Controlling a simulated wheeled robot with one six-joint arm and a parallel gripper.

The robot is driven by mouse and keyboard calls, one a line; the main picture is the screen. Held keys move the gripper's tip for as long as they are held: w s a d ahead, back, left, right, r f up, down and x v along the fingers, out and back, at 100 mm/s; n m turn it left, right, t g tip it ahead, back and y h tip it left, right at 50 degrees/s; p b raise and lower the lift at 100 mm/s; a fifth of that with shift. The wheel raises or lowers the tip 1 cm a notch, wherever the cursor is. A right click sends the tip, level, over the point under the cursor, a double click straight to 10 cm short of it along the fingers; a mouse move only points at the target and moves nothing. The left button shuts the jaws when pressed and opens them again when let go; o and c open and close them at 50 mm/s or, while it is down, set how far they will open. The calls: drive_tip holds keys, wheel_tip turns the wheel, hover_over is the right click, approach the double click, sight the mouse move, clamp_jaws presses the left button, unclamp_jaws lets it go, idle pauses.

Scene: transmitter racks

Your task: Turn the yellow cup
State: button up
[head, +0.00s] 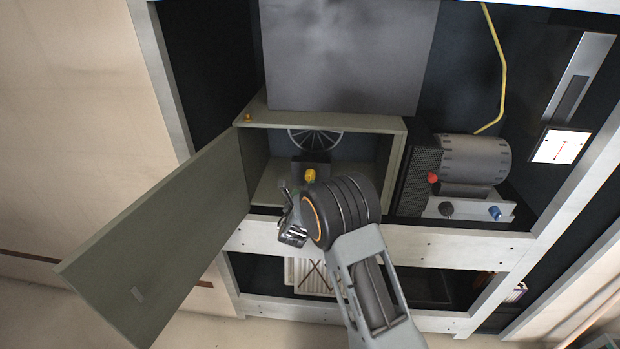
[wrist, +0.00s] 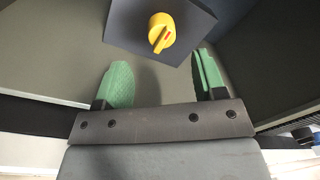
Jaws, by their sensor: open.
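The yellow cup (head: 310,175) is a small yellow knob-like piece on the front of a dark block (head: 304,163) inside an open cabinet. In the wrist view the yellow cup (wrist: 162,33) has a raised bar with a red mark on it, on the dark block's face (wrist: 190,20). My gripper (wrist: 163,75) is open and empty, its two green fingers apart. The cup lies ahead of the fingertips, roughly between their lines, and does not touch them. In the head view my gripper (head: 289,212) is at the cabinet opening, partly hidden by my wrist.
The cabinet door (head: 165,240) stands open to the left. A fan grille (head: 315,139) is at the cabinet's back. To the right is a unit with a grey cylinder (head: 475,160), a red knob (head: 432,177), a black knob (head: 446,208) and a blue knob (head: 495,212).

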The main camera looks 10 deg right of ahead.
sight(309, 178)
drive_tip(key=shift+x, duration=3.6)
drive_tip(key=shift+d, duration=0.1)
drive_tip(key=c, duration=0.9)
